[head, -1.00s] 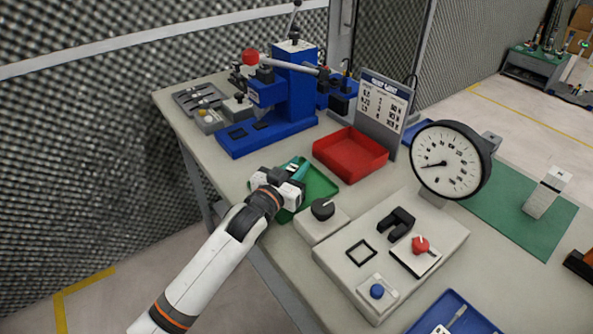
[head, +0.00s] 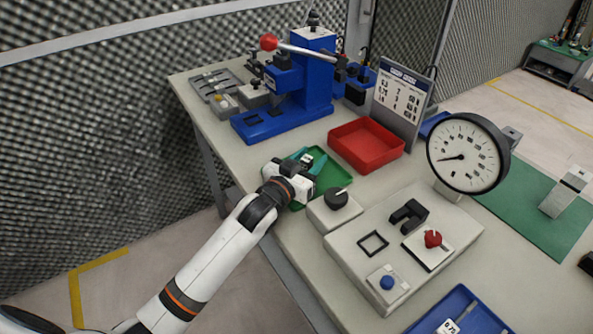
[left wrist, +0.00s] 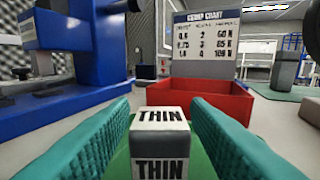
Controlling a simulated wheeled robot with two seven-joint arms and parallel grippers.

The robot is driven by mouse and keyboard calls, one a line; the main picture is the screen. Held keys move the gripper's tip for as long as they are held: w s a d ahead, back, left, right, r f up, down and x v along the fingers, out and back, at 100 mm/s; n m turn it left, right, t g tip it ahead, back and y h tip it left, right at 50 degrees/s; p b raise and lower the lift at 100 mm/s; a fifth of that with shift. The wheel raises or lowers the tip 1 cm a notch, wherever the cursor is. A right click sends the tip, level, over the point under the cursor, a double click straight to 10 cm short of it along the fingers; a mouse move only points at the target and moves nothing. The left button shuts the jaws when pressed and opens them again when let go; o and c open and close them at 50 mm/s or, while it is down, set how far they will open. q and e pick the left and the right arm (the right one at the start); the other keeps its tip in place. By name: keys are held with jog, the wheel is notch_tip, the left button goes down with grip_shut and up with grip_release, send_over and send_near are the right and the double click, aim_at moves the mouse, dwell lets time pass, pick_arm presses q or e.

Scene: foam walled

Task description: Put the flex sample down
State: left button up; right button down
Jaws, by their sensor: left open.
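The flex sample appears to be a small grey-and-white block marked THIN (left wrist: 160,140). It sits between the teal fingers of my left gripper (left wrist: 160,138), which are spread with a gap on both sides. In the head view the block (head: 307,158) shows small at the fingertips of my left gripper (head: 308,163), over the green tray (head: 334,182). It seems to rest on the tray, though its base is hidden. My right gripper is not in view.
A red bin (head: 366,146) stands just behind the green tray, with a crimp chart (head: 402,97) behind it. A blue lever press (head: 300,85) is at the back left. A control panel (head: 400,250) and a dial gauge (head: 468,153) are to the right.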

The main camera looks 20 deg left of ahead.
pick_arm(q)
jog(key=v, duration=1.1)
jog(key=shift+s+r, duration=0.1)
jog(key=shift+s, duration=0.1)
